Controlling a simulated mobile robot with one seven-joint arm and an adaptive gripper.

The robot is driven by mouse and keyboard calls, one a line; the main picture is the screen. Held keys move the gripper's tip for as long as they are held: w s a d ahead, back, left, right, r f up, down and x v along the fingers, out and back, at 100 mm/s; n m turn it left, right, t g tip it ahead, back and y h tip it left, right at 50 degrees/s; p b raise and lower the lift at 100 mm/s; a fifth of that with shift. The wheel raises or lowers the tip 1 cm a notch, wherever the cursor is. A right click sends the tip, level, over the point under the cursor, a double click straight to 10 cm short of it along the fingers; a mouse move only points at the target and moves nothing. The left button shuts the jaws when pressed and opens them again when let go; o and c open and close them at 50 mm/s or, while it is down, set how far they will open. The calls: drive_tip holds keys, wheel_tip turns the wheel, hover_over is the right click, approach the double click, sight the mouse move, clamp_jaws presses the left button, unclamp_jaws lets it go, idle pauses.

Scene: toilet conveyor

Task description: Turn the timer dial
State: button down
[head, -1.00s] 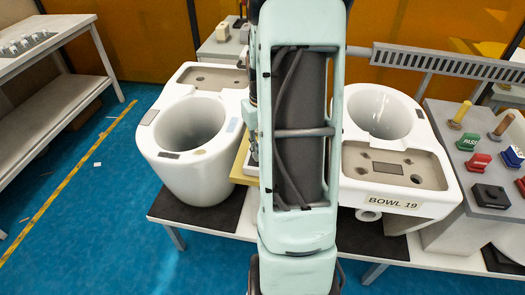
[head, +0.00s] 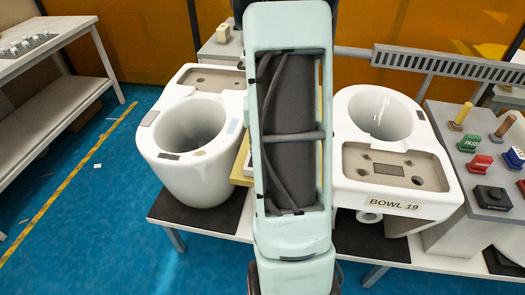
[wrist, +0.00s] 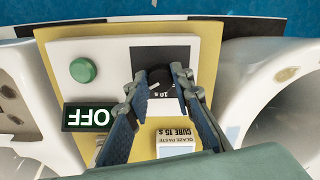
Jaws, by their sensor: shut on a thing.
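The timer dial (wrist: 155,77) is a dark round knob on a white panel (wrist: 115,60) with a yellow backing, upside down in the wrist view. Marks reading "10 s" show beside it. My gripper (wrist: 161,76) is shut on the dial, one fingertip on each side of it. A green button (wrist: 83,70) and a dark "OFF" display (wrist: 89,117) are on the same panel. In the head view my arm hides the dial and gripper; only a yellow edge of the panel (head: 241,172) shows.
White toilet bowls stand left (head: 195,170) and right (head: 400,188) of the panel, the right one labelled "BOWL 19". A grey console (head: 450,120) with coloured stamps stands at the far right.

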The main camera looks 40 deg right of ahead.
drive_tip(key=c, duration=1.7)
unclamp_jaws()
wheel_tip(320, 180, up, 12)
drive_tip(key=shift+r, duration=0.1)
